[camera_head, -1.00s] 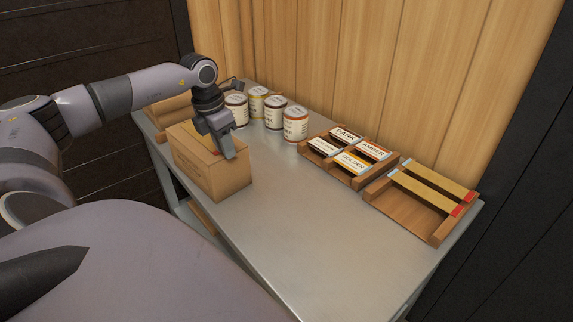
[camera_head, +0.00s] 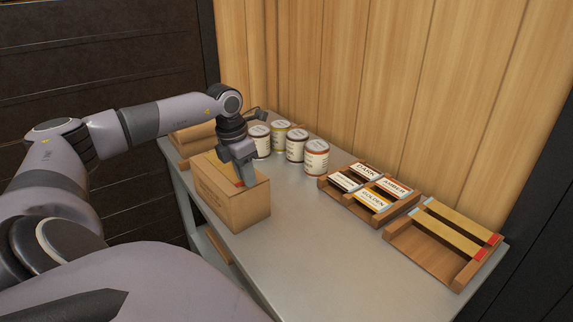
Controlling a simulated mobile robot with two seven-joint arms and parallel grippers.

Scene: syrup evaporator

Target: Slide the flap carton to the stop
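The brown flap carton (camera_head: 247,211) stands upright on the grey metal table, towards its left end. Faint print shows on its near long side, and a yellow strip shows on its top. My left gripper (camera_head: 245,178) points down at the right part of the carton's top and covers some of it. Its fingers overlap the carton in the picture; I cannot tell whether they touch it or are parted. My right gripper is not in view. I cannot make out a stop for certain.
Several labelled cans (camera_head: 316,158) stand behind the carton by the plank wall. A wooden rack with label cards (camera_head: 367,170) and a wooden tray with two yellow strips (camera_head: 424,255) lie to the right. Brown wooden pieces (camera_head: 195,136) lie behind left. The table's front middle (camera_head: 320,250) is clear.

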